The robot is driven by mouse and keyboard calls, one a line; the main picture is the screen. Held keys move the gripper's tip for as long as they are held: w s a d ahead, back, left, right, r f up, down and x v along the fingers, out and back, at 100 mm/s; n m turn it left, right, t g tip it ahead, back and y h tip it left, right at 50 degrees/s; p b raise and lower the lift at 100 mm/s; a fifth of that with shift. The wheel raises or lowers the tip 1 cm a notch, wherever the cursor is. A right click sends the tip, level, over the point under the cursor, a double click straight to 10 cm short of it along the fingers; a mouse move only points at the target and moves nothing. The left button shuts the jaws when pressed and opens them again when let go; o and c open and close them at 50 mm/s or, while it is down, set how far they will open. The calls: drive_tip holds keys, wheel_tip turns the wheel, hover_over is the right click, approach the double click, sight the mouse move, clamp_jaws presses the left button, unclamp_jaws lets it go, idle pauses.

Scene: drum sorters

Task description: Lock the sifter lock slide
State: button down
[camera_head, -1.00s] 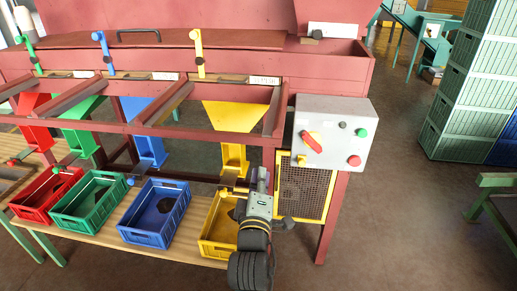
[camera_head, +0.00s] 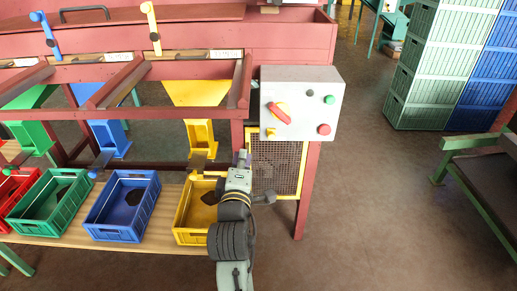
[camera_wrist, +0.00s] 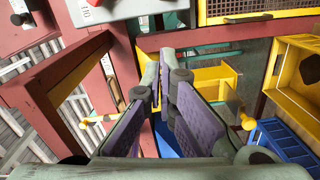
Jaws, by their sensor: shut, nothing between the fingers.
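No part is clearly marked as the sifter lock slide, so I cannot tell which one it is. A white plate with a dark knob (camera_head: 271,8) sits at the top edge of the red sifter frame (camera_head: 285,40), partly cut off. My gripper (camera_head: 242,158) is in front of the machine, between the yellow chute (camera_head: 201,135) and the mesh panel (camera_head: 276,165), below the control box (camera_head: 301,103). In the wrist view my gripper (camera_wrist: 163,85) has its purple-padded fingers together and empty. A yellow-knobbed rod (camera_wrist: 247,122) shows to their right and another (camera_wrist: 85,122) to their left.
Yellow (camera_head: 181,225), blue (camera_head: 98,222) and green (camera_head: 22,222) crates stand on the wooden bench (camera_head: 160,240). Stacked green crates (camera_head: 425,75) and a green-framed table (camera_head: 455,160) stand at the right. The floor (camera_head: 370,210) between them and the machine is clear.

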sight(276, 130)
drive_tip(key=w+d+b, duration=0.4)
drive_tip(key=w, duration=0.5)
drive_tip(key=shift+f, duration=0.45)
drive_tip(key=d, duration=0.5)
drive_tip(key=shift+w, duration=0.1)
